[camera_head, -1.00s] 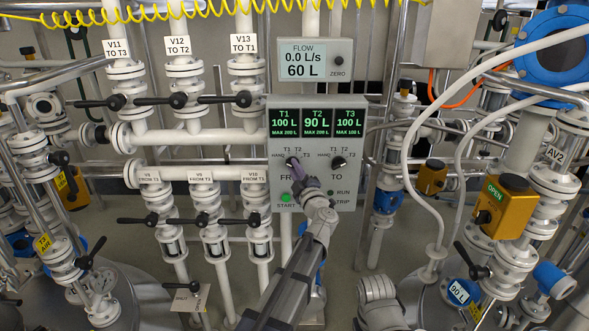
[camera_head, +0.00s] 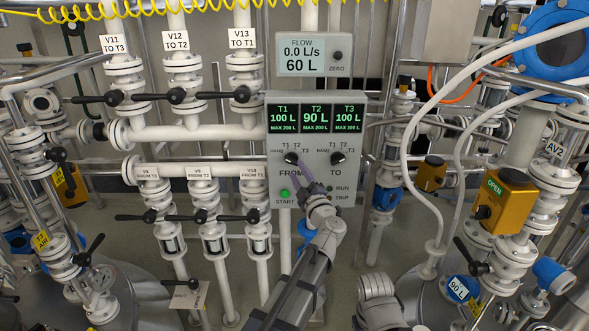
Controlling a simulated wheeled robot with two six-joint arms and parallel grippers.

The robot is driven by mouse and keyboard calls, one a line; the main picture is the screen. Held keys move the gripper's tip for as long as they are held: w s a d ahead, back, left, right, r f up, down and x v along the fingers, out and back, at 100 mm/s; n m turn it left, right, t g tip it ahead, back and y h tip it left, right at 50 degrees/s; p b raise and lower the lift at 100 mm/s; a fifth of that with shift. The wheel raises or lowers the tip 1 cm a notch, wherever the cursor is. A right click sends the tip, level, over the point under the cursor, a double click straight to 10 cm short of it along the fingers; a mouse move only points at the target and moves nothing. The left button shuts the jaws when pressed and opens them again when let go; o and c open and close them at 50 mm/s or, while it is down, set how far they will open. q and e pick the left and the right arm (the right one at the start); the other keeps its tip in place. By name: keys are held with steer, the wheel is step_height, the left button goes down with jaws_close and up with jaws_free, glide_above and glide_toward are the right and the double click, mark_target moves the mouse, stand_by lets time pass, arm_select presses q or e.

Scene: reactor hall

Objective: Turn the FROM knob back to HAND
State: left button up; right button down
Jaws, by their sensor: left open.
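The FROM knob (camera_head: 291,158) is a small black knob on the left of the grey control panel (camera_head: 273,186). Labels HAND, T1, T2 and T3 ring it. Which label it points at is too small to tell for sure. My left gripper (camera_head: 303,172) is open, just below and right of the FROM knob, with its purplish fingers pointing up at it. The knob's face shows clear of the fingers, and whether a fingertip touches its edge I cannot tell. My right gripper is not in view.
The TO knob (camera_head: 338,158) is close on the right. A green START button (camera_head: 285,194) is lower left of my gripper. Black valve handles (camera_head: 246,217) stick out left of the panel, and a white hose (camera_head: 409,150) hangs to the right.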

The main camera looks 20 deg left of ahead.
arm_select(q)
steer(key=shift+v, duration=1.55)
steer(key=shift+w, duration=0.1)
steer(key=d+f+m+h, duration=0.5)
steer(key=d+m+h, duration=0.7)
steer(key=m+h, duration=0.3)
steer(key=s+f+m+g+h, duration=0.2)
steer(key=s+f+m+g, duration=0.15)
steer(key=f, duration=0.45)
steer(key=s+a+f+g+y, duration=0.2)
steer(key=s+a+f+g, duration=0.2)
steer(key=s, duration=0.3)
steer(key=s+a+f+m+g+y, duration=0.1)
steer(key=s+a+f+g, duration=0.3)
steer(key=s, duration=0.3)
steer(key=s+a+f+g+y, duration=0.25)
steer(key=s+f+g, duration=0.2)
steer(key=s, duration=0.25)
steer(key=s+d+r+m+y+p, duration=0.1)
steer(key=s+d+r+m+p, duration=0.3)
steer(key=d, duration=0.6)
steer(key=shift+s+d+r+g+p, duration=0.25)
steer(key=shift+s+r+g+p, duration=0.2)
steer(key=shift+s, duration=0.4)
